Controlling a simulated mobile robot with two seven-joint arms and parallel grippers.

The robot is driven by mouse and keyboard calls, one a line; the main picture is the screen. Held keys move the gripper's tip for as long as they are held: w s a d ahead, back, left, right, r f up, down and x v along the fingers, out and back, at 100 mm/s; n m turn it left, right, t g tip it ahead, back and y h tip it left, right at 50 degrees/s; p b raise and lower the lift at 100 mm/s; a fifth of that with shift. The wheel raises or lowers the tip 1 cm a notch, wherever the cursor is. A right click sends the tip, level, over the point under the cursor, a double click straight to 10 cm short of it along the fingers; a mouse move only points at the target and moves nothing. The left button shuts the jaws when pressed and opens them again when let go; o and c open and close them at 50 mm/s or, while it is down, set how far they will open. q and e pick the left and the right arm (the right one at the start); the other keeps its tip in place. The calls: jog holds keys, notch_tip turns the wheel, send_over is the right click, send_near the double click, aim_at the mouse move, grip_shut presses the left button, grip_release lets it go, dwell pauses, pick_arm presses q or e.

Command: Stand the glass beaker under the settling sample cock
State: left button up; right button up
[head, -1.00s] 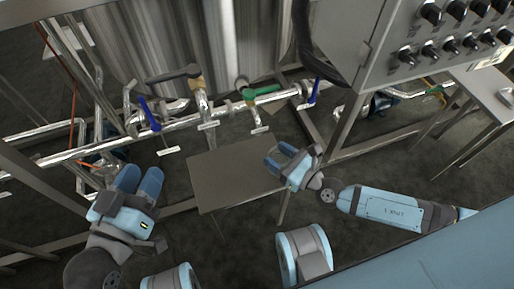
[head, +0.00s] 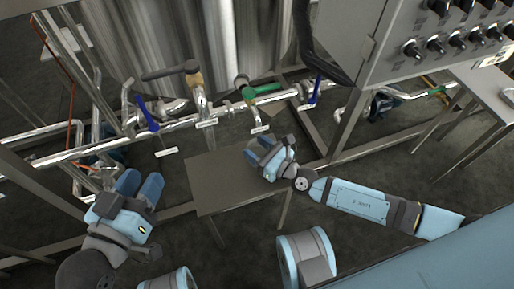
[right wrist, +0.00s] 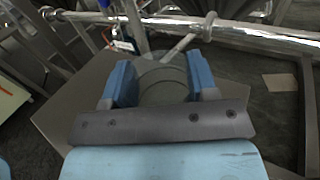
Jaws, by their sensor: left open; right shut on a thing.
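My right gripper (head: 262,158) is over the right part of a grey metal stand top (head: 215,190). In the right wrist view its blue fingers (right wrist: 155,85) are shut on the clear round glass beaker (right wrist: 163,80), seen from above. I cannot tell whether the beaker touches the stand. In the head view the beaker is hardly visible. A cock with a green handle (head: 254,98) and one with a dark handle (head: 178,70) hang above the stand's back edge. Their tags are too small to read, so I cannot tell which is the settling one. My left gripper (head: 140,187) is open and empty, left of the stand.
A steel pipe (head: 90,150) runs behind the stand, with blue-handled valves (head: 147,116) on it. A steel tank (head: 200,35) stands behind. A control box with black knobs (head: 410,40) overhangs at the right. The stand's left part is clear.

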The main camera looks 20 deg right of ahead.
jog(key=shift+f, duration=0.25)
jog(key=o, duration=1)
pick_arm(q)
jog(key=shift+w, duration=0.1)
pick_arm(e)
jog(key=shift+r, duration=0.15)
jog(key=shift+r, duration=0.2)
jog(key=p+v, duration=0.1)
jog(key=v, duration=0.9)
jog(key=shift+s+d+f, duration=0.15)
jog(key=shift+s+d, duration=0.05)
jog(key=shift+s, duration=0.15)
pick_arm(q)
jog(key=shift+s+r, duration=0.25)
pick_arm(e)
jog(key=shift+s+d, duration=0.3)
jog(key=shift+s, duration=0.2)
pick_arm(q)
jog(key=shift+w+r, duration=0.1)
